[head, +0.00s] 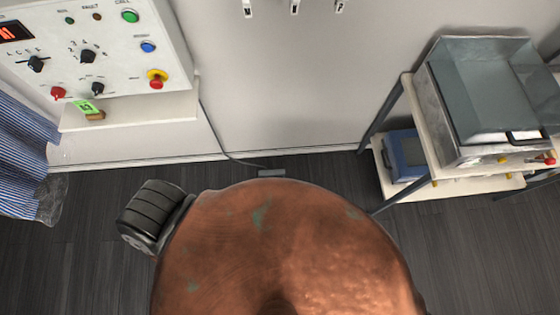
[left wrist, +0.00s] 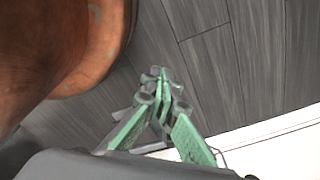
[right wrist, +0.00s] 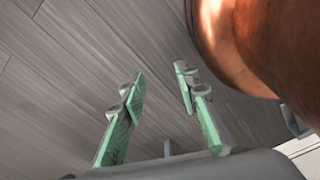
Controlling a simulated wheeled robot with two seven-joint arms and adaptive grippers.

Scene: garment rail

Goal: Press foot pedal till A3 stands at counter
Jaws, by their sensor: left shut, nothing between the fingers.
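The foot pedal (head: 271,172) is a small grey block on the floor by the wall, just beyond my base, with a cable running up the wall to the control panel (head: 105,50). A blue striped garment in clear plastic (head: 25,150) hangs at the left edge; no A3 mark on it is readable. Neither gripper shows in the head view. My left gripper (left wrist: 162,85) is shut and empty above the floor beside my base. My right gripper (right wrist: 155,80) is open and empty above the floor on my other side.
A shelf (head: 140,112) under the panel holds a small stand with a green tag (head: 87,107). A metal rack (head: 395,95) with a clear-lidded machine (head: 490,90) and a blue box (head: 405,153) stands right. Hooks (head: 295,6) are on the wall. The floor around the pedal is clear.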

